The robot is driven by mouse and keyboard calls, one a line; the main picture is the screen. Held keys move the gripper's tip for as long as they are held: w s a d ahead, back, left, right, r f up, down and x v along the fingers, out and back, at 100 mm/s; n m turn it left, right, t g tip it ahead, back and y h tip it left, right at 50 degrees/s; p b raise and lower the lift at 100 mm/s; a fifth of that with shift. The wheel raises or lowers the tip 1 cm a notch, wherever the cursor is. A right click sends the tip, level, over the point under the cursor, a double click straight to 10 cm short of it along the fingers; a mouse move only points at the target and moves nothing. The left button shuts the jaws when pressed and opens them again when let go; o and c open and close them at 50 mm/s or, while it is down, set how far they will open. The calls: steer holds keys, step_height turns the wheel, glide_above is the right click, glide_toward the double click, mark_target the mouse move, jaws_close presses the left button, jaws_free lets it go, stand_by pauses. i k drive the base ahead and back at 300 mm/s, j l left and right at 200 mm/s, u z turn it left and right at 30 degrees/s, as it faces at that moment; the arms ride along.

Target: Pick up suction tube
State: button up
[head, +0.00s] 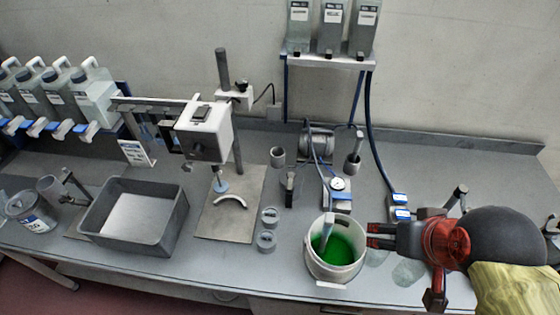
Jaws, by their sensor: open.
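The task's suction tube cannot be told for certain. A pale, light-blue tube-like piece (326,231) stands tilted in a white bucket (340,275) of green liquid. Another slim upright piece (359,134) stands in a small grey cup (352,165) behind it. My gripper (370,235) is open and points left, just right of the bucket's rim. Its fingers look empty. I cannot tell its height over the bench or whether it touches the bucket.
A pump (318,142) with blue hoses and a gauge (338,184) stands behind the bucket. Small round jars (267,240) stand left of it. A grey bin (150,242) and a stand with a white box (205,128) are further left. Bottles (330,28) hang above.

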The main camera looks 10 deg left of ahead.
mark_target(330, 217)
steer(key=k+l+z, duration=0.45)
steer(key=k+l, duration=0.3)
steer(key=k, duration=0.15)
